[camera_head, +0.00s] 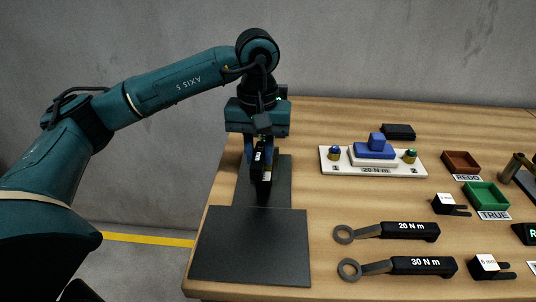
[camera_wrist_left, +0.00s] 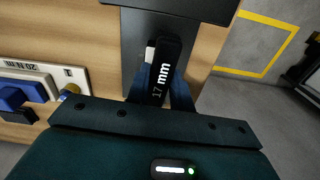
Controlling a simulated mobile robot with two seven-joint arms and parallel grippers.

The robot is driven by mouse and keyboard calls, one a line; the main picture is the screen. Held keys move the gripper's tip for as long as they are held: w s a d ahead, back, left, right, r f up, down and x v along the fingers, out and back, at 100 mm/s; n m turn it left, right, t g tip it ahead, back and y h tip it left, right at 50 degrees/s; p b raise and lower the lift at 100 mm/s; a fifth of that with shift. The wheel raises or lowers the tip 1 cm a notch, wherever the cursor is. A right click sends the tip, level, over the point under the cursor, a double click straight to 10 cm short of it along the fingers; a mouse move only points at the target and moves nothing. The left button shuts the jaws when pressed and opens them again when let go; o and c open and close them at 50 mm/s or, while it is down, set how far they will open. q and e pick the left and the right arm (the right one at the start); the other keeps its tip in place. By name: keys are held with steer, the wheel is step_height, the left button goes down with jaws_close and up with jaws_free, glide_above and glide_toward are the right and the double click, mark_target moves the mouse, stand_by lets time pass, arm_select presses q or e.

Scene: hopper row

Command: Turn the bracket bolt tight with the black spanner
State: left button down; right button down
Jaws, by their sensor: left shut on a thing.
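My left gripper (camera_head: 260,165) is shut on a black block marked "17 mm" (camera_wrist_left: 165,75) with a white part at its side. It hangs upright over a dark mat; whether it touches the mat I cannot tell. Two spanners with grey ring ends and black handles lie on the table: one marked 20 N m (camera_head: 408,230), one marked 30 N m (camera_head: 422,265). The blue bracket (camera_head: 374,150) sits on a white plate (camera_head: 388,171) marked 20 N m. A bolt at position 2 (camera_head: 410,156) and one at the left (camera_head: 335,153) flank it. My right gripper is out of view.
Dark mats (camera_head: 250,250) cover the table's left end. A red REDO tray (camera_head: 460,161) and a green TRUE tray (camera_head: 484,195) stand at the right. Black-and-white blocks (camera_head: 444,204) (camera_head: 488,267) lie near them. A black box (camera_head: 398,131) lies behind the plate. Bare wood lies between mats and spanners.

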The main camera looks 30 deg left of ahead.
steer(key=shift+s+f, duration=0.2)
